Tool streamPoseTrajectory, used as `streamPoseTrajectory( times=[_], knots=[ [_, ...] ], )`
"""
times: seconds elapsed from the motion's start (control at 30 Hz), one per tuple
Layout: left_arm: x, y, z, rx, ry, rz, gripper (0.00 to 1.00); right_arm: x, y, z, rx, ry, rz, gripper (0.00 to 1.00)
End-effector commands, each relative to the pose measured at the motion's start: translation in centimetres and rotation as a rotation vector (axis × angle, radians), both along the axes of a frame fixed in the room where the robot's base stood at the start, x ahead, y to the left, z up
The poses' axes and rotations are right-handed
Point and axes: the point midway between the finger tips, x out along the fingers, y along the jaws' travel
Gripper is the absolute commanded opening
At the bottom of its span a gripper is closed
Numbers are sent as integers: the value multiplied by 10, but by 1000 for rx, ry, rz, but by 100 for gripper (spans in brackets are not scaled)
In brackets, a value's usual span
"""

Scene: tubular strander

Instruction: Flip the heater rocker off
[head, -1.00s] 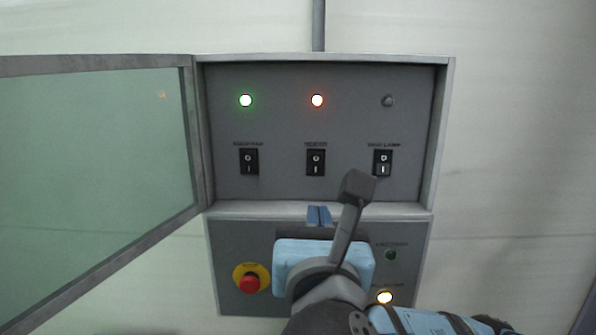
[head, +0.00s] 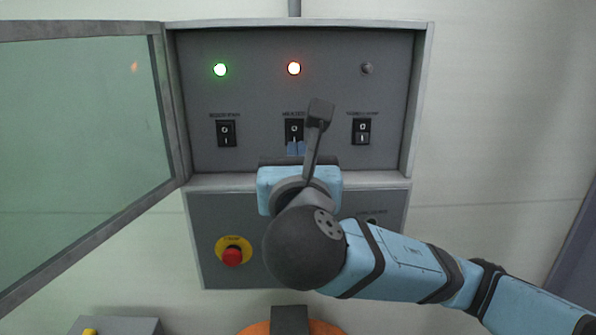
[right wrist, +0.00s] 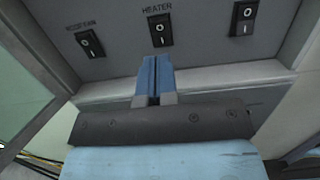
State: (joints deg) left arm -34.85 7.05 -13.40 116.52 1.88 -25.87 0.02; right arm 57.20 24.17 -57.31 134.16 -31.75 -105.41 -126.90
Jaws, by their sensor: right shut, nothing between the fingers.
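The heater rocker (head: 293,130) is the middle of three black rockers on the grey panel; the right wrist view shows it (right wrist: 160,30) under the label HEATER. The lamp (head: 294,68) above it glows orange-red. My right gripper (head: 297,149) is shut and empty, its blue fingertips just below the heater rocker. In the right wrist view the fingertips (right wrist: 155,62) point up at the rocker's lower end. I cannot tell whether they touch it. My left gripper is not in view.
A left rocker (head: 226,133) has a lit green lamp (head: 220,69); a right rocker (head: 361,131) has a dark lamp (head: 367,68). The glazed door (head: 85,150) stands open at left. A frame lip (head: 375,181) runs below the rockers. A red emergency button (head: 232,256) sits lower.

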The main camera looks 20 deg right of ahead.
Motion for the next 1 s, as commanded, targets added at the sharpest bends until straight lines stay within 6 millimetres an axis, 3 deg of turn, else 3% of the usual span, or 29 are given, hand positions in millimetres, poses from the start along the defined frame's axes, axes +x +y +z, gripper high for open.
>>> streamPoseTrajectory(
  times=[0.1,0.33,0.83,1.0],
  knots=[
    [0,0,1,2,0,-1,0,25,-8,4,-1,1,-4,0],
    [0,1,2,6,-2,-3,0,57,-17,9,0,0,-2,0],
    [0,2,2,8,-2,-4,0,66,-19,10,0,0,1,0],
    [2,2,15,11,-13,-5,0,77,-19,15,4,20,1,0]
  ],
)
